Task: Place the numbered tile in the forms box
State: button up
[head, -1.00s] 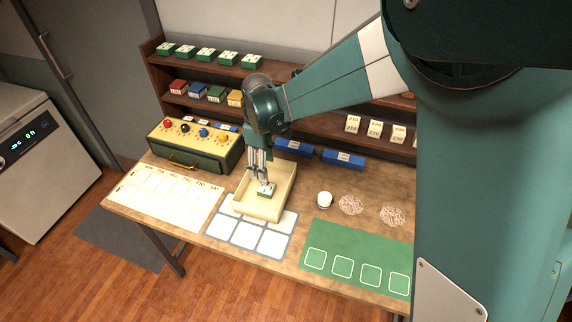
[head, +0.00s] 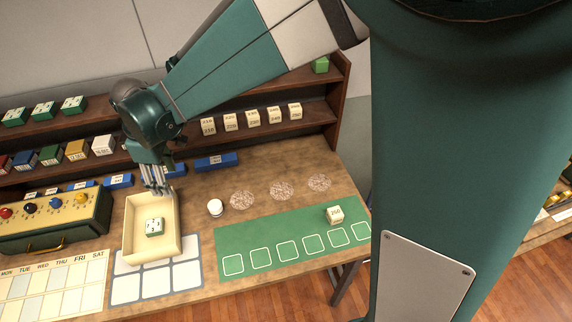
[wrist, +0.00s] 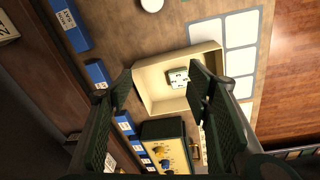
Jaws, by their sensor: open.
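A cream block marked with a number (head: 335,214) sits on the green mat at the right. A green and white tile with dark marks (head: 154,227) lies inside the open cream box (head: 129,240). The tile also shows in the wrist view (wrist: 178,78) inside the box (wrist: 150,96). My gripper (head: 158,190) is over the back part of the cream box, apart from the tile. In the wrist view my gripper (wrist: 160,88) has its fingers wide apart with nothing between them. I cannot tell which container is labelled for forms; the small labels are unreadable.
Blue labelled boxes (head: 216,161) stand along the table's back. A shelf (head: 260,133) holds several cream numbered blocks. A white round item (head: 215,207) stands beside the cream box. The green mat (head: 237,241) has room. A control box (head: 60,222) is at left.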

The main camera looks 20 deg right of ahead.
jog(key=s+d+r+m+t, duration=0.1)
jog(key=s+d+r+m, duration=0.15)
jog(key=d, duration=0.55)
jog(key=s+d+r+m+t, duration=0.1)
jog(key=d+r+m, duration=0.1)
jog(key=d+r, duration=0.35)
jog(key=s+d+r+m+t, duration=0.1)
jog(key=s+d+r+m, duration=0.15)
jog(key=d, duration=0.75)
jog(key=s+d+m+t, duration=0.1)
jog(key=s+d+m, duration=0.3)
jog(key=s+d, duration=0.2)
jog(key=s+d+m+t, duration=0.2)
jog(key=s+d, duration=0.4)
jog(key=d, duration=0.5)
jog(key=shift+s+d+m+h, duration=0.2)
jog(key=shift+m+h, duration=0.1)
jog(key=shift+m, duration=0.6)
